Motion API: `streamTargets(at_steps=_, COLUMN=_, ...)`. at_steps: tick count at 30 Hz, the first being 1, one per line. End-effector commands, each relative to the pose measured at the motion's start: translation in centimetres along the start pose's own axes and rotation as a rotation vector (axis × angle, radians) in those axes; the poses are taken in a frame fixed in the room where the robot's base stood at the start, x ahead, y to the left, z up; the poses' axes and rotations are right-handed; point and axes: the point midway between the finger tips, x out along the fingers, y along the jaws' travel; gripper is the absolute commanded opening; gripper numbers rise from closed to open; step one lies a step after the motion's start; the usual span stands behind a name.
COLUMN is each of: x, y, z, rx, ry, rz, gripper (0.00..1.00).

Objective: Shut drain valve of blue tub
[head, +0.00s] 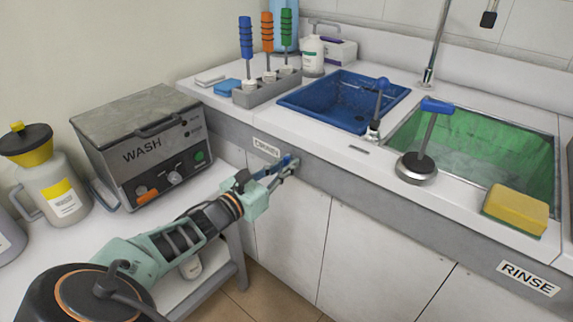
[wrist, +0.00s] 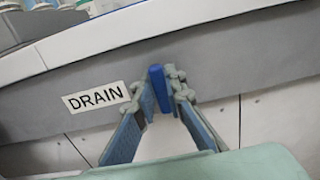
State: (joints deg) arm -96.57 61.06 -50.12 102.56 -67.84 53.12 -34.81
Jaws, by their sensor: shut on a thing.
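The blue tub (head: 318,107) is set into the white counter in the head view. On the grey front panel below it is a drain valve with a blue handle (wrist: 156,75), beside a DRAIN label (wrist: 96,96). My gripper (head: 286,167) reaches the panel just right of that label. In the wrist view my gripper (wrist: 160,88) has its two fingers on either side of the blue handle, shut on it. The handle looks roughly upright in that view. The valve body behind the handle is hidden.
A green sink (head: 480,130) lies right of the tub, with a blue-handled tool (head: 417,168) and a yellow sponge (head: 515,211) at its front edge. A WASH machine (head: 150,140) stands on the lower table at left. White cabinet doors (head: 290,235) lie below the panel.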

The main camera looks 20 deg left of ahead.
Motion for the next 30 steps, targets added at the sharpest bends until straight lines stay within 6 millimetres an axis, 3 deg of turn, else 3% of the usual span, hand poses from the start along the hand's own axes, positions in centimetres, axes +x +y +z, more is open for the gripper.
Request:
streamTargets(at_steps=11, x=-0.03, y=-0.11, z=0.08, rx=0.175, ry=0.002, rz=0.0, gripper=0.0)
streamTargets(at_steps=30, x=-0.04, y=-0.43, z=-0.3, rx=0.774, ry=0.001, rz=-0.001, gripper=0.0)
